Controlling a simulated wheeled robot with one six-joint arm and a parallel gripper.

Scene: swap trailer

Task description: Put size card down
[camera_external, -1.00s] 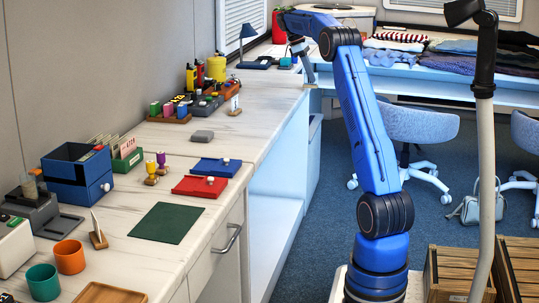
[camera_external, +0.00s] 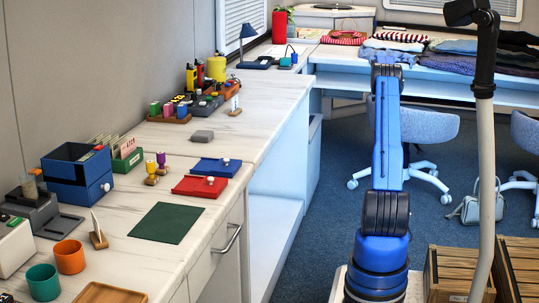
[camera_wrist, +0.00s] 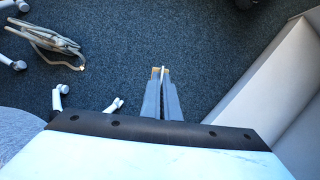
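My gripper (camera_wrist: 161,71) shows in the wrist view with its two grey fingers close together, pointing out over the blue carpet. A thin pale strip (camera_wrist: 163,74) stands between the fingertips; it looks like the size card seen edge-on, but its face and print do not show. In the outside view my gripper is hidden behind my upright blue arm. A pale card (camera_external: 96,220) leans in a small wooden stand (camera_external: 98,240) nearer the front.
A dark green mat (camera_external: 167,223) lies bare on the counter. A red tray (camera_external: 199,186) and a blue tray (camera_external: 216,167) lie behind it. Folded clothes (camera_external: 450,58) cover much of the back table. A chair (camera_external: 417,124) and a handbag (camera_external: 478,208) are on the floor.

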